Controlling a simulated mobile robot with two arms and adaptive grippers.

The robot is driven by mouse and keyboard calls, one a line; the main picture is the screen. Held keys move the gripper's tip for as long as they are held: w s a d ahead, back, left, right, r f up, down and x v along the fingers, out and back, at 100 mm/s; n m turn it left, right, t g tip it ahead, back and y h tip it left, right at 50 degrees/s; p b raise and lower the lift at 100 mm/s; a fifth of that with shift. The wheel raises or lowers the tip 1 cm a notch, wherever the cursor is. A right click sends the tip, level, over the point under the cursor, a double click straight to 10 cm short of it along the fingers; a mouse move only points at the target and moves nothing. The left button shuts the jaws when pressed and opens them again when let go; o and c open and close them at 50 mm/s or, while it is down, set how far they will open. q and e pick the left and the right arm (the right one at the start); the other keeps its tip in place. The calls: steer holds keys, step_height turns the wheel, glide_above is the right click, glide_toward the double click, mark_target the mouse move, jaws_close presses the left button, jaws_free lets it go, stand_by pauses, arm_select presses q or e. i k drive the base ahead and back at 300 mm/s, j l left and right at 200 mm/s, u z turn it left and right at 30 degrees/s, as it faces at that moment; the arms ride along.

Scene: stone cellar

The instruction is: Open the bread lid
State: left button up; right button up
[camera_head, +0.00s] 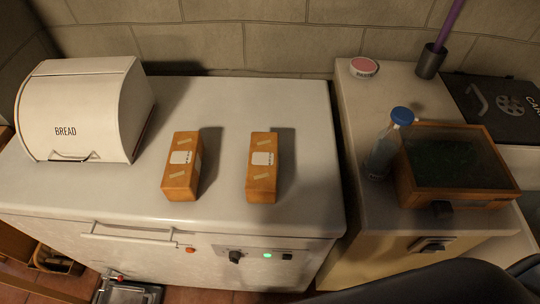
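The white bread box (84,108) stands at the left of the white counter, with "BREAD" in dark letters on its curved front. Its lid (66,127) is down, and a small handle (74,157) sits at the lid's lower edge. Neither of my grippers shows in the head view. A dark rounded shape at the bottom right may be part of my own body, but I cannot tell.
Two orange-brown boxes (183,166) (262,167) stand on the white counter (221,101) right of the bread box. A blue-capped bottle (382,151) and a wooden-framed box (452,160) are on the right cabinet. The counter's front left is clear.

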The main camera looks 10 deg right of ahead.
mark_target(62, 119)
steer(key=k+j+u, duration=0.1)
steer(key=j, duration=0.45)
steer(key=k+j, duration=0.15)
steer(key=j, duration=0.4)
steer(key=k+j+u, duration=0.15)
steer(key=j, duration=0.4)
steer(key=i, duration=0.05)
